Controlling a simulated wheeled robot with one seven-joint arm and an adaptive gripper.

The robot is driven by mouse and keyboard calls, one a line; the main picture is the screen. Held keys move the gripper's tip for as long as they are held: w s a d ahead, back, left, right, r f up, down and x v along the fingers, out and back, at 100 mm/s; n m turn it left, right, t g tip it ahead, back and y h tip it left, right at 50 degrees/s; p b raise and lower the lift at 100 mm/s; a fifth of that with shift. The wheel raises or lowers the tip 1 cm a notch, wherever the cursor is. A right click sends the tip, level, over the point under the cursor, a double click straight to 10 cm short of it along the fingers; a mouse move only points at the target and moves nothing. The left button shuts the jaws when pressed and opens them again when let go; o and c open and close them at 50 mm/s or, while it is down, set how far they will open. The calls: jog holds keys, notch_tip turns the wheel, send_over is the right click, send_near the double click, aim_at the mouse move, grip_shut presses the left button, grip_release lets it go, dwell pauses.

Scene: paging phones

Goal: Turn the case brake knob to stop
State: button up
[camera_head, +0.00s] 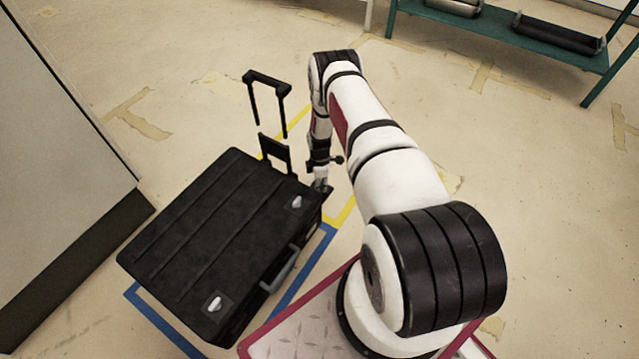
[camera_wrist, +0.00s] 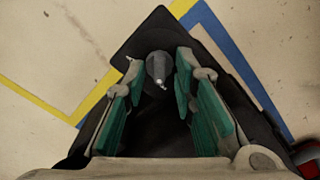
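The case (camera_head: 200,235) is a large black box with lengthwise ridges, lying on the floor. A telescopic handle (camera_head: 267,82) rises at its far end. In the wrist view, the brake knob (camera_wrist: 159,66) is a small dark grey rounded piece with a pale pointer near its lower edge. It stands on a dark part of the case. My gripper (camera_wrist: 158,72) has its green-padded fingers apart, one on each side of the knob, with narrow gaps visible. In the head view, my gripper (camera_head: 320,184) is low beside the case's far right corner. The knob is hidden there.
Blue tape (camera_head: 160,322) and yellow tape (camera_head: 342,213) mark the floor around the case. A grey cabinet (camera_head: 55,140) stands at left. Open floor lies beyond the case.

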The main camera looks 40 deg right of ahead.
grip_shut()
jog(key=shift+m+b, duration=0.3)
jog(key=shift+m, duration=0.1)
jog(key=m+b, duration=0.2)
jog(key=shift+m, duration=0.4)
jog(key=m+b, duration=0.2)
jog(key=m, duration=0.2)
jog(key=shift+m, duration=0.3)
jog(key=m+b, duration=0.2)
jog(key=m, duration=0.3)
jog(key=shift+b, duration=0.4)
jog(key=m+b, duration=0.1)
jog(key=m, duration=0.3)
jog(key=shift+m, duration=0.3)
